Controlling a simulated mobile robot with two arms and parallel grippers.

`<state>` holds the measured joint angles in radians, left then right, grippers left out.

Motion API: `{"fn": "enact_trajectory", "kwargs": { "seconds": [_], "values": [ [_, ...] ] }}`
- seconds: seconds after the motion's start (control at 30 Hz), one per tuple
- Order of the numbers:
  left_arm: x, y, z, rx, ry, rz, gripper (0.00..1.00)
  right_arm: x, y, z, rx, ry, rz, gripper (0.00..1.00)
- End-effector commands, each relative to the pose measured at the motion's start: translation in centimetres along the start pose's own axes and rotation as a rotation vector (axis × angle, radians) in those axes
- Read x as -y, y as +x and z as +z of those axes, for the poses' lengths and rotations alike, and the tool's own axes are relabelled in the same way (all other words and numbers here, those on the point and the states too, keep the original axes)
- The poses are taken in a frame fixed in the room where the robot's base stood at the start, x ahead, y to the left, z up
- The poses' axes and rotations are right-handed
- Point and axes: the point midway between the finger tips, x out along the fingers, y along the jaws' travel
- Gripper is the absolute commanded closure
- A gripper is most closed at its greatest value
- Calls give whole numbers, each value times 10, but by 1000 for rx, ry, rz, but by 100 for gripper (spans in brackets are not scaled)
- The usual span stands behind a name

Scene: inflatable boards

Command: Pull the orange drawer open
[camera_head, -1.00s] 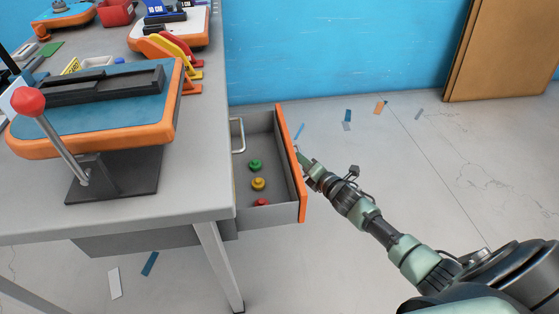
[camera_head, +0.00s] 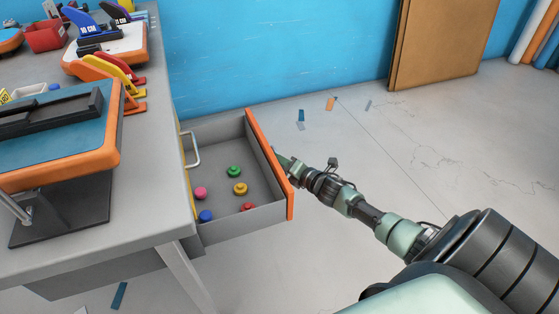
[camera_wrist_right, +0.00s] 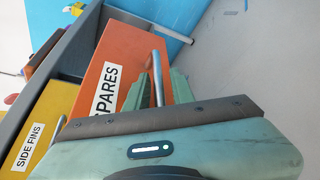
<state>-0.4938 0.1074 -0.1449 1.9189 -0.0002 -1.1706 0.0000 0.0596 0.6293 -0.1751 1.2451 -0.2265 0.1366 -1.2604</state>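The orange drawer (camera_head: 270,160) sticks far out of the right side of the grey workbench. Its orange front, labelled SPARES, shows in the right wrist view (camera_wrist_right: 112,65). Several coloured knobs, among them a green one (camera_head: 234,171) and a red one (camera_head: 248,207), lie on its grey floor. The drawer's metal bar handle (camera_wrist_right: 157,80) runs between the fingers of my right gripper (camera_wrist_right: 158,90), which look closed on it. In the head view my right gripper (camera_head: 284,160) is at the outer face of the orange front, partly hidden by it. My left gripper is not in view.
A yellow drawer front labelled SIDE FINS (camera_wrist_right: 45,120) is beside the orange one. The grey workbench (camera_head: 150,190) carries boards and fins. A brown panel (camera_head: 440,40) leans on the blue wall. The floor right of the drawer is mostly clear, with small scraps.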

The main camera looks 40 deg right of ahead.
Motion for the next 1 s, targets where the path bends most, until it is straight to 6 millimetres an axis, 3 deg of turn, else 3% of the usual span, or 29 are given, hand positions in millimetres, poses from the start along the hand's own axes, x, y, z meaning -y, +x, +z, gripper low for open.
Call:
{"fn": "enact_trajectory", "kwargs": {
  "seconds": [0.37,0.8,1.0],
  "values": [
    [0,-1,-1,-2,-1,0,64,-1,-3,0,0,1,1,68],
    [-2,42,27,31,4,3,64,0,-68,0,-1,1,-1,68],
    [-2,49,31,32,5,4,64,0,-78,0,0,0,1,68]
  ]
}}
